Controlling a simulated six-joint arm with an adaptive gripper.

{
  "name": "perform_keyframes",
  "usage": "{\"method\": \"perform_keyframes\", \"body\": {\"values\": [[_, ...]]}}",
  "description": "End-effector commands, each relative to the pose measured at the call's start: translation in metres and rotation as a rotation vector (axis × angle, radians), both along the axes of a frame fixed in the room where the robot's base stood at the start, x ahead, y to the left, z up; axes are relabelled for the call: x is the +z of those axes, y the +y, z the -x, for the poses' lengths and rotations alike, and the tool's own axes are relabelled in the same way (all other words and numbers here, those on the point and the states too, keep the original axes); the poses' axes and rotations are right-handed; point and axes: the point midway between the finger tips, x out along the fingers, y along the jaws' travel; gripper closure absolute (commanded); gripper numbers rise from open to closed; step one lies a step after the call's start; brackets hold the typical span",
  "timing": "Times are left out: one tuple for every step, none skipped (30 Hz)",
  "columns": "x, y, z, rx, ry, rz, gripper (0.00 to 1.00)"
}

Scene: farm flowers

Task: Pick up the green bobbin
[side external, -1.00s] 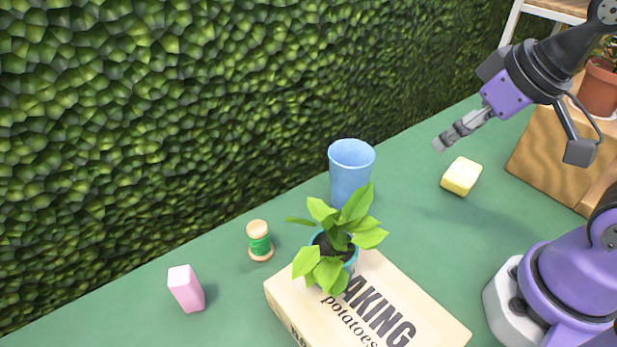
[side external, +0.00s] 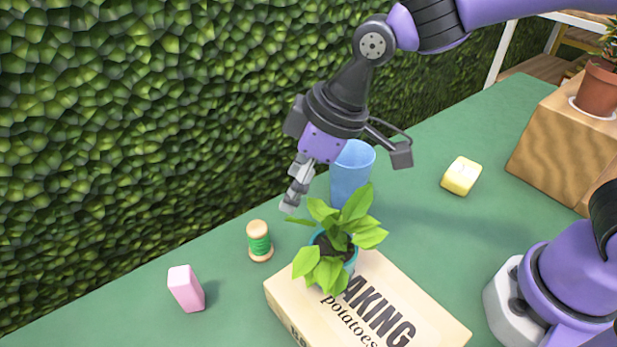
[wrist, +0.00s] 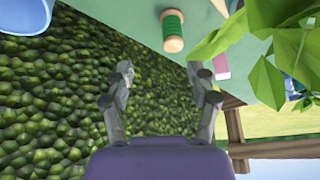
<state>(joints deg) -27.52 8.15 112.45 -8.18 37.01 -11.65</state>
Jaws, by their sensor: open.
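The green bobbin (side external: 259,243), a wooden spool wound with green thread, stands upright on the green table, left of the potted plant. It also shows in the wrist view (wrist: 173,31) near the top, beyond my fingertips. My gripper (side external: 289,207) hangs above and slightly right of the bobbin, apart from it. In the wrist view my gripper (wrist: 160,72) has its two fingers spread, with nothing between them.
The leafy potted plant (side external: 338,246) stands on a cream box (side external: 385,310) just right of the bobbin. A blue cup (side external: 350,176) is behind my gripper. A pink block (side external: 186,289) lies left. A yellow block (side external: 461,176) is far right. A green hedge wall (side external: 150,120) borders the table.

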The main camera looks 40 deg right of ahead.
Motion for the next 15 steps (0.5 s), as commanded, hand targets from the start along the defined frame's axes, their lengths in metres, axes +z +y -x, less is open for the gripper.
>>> {"method": "perform_keyframes", "body": {"values": [[-0.008,0.011,0.000,0.035,0.008,0.003,0.34],[-0.010,0.016,0.000,0.050,0.010,0.003,0.34],[-0.014,0.021,-0.001,0.065,0.010,0.002,0.34],[-0.017,0.023,-0.001,0.071,0.011,0.002,0.34],[-0.021,0.025,-0.002,0.076,0.013,0.003,0.34],[-0.027,0.028,-0.003,0.078,0.015,0.003,0.34],[-0.032,0.029,-0.004,0.079,0.015,0.004,0.34],[-0.037,0.031,-0.005,0.078,0.015,0.003,0.34],[-0.043,0.032,-0.007,0.078,0.015,0.005,0.34],[-0.047,0.034,-0.008,0.078,0.014,0.004,0.34],[-0.051,0.035,-0.010,0.077,0.014,0.004,0.34],[-0.056,0.036,-0.011,0.077,0.013,0.004,0.34],[-0.058,0.037,-0.012,0.077,0.012,0.003,0.34],[-0.060,0.038,-0.012,0.076,0.012,0.003,0.34],[-0.063,0.039,-0.013,0.076,0.013,0.003,0.34]]}}
